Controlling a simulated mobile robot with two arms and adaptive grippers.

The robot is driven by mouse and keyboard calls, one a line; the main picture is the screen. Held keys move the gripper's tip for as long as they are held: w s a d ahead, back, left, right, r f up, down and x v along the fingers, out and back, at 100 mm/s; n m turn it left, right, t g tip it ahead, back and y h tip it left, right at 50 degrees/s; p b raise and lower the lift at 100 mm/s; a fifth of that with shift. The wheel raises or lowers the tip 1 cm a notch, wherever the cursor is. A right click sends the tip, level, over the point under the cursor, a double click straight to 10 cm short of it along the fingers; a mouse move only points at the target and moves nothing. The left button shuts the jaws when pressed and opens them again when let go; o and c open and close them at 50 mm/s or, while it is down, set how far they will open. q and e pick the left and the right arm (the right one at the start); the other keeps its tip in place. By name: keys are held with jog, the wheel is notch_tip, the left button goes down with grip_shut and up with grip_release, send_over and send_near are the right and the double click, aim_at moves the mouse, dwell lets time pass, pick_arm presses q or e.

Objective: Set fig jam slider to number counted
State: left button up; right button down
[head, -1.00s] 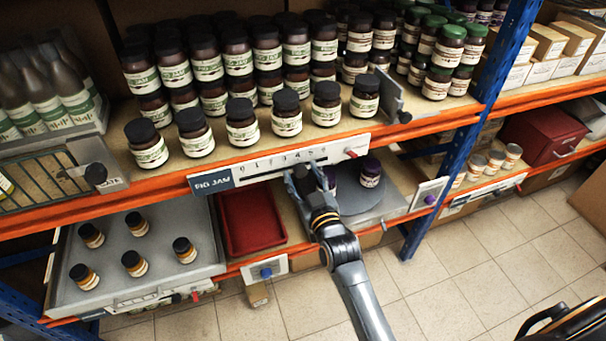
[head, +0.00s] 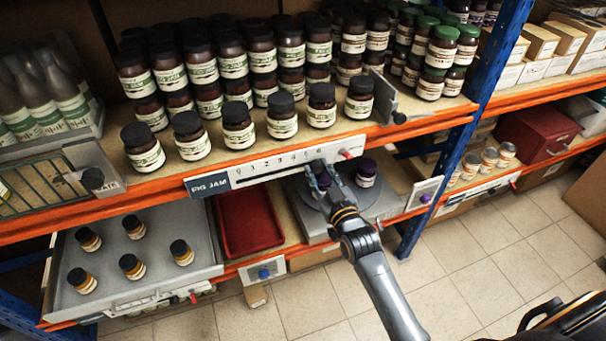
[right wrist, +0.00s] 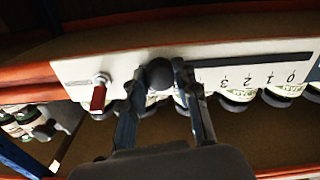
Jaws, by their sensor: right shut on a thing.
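The white slider scale marked FIG JAM (head: 208,185) runs along the orange edge of the upper shelf, its numbers rising from 0 at the left. My right gripper (head: 318,173) is at the scale's high-number end. In the right wrist view, the scale (right wrist: 235,75) appears upside down, and my right gripper (right wrist: 158,88) has its fingers on both sides of the round black slider knob (right wrist: 160,73). The knob is beyond the 3, but the exact number beneath is hidden. A front row of several black-lidded fig jam jars (head: 238,128) stands above, with stacked jars behind. My left gripper is out of view.
A red lever (head: 347,155) sits at the scale's right end.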

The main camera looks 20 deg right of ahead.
jog(key=shift+d+r, duration=0.1)
jog(key=shift+d, duration=0.75)
jog(key=c, duration=1.3)
grip_release()
jog(key=shift+d, duration=0.1)
jog(key=o, duration=0.3)
jog(key=shift+d, duration=0.1)
jog(key=shift+s, duration=0.1)
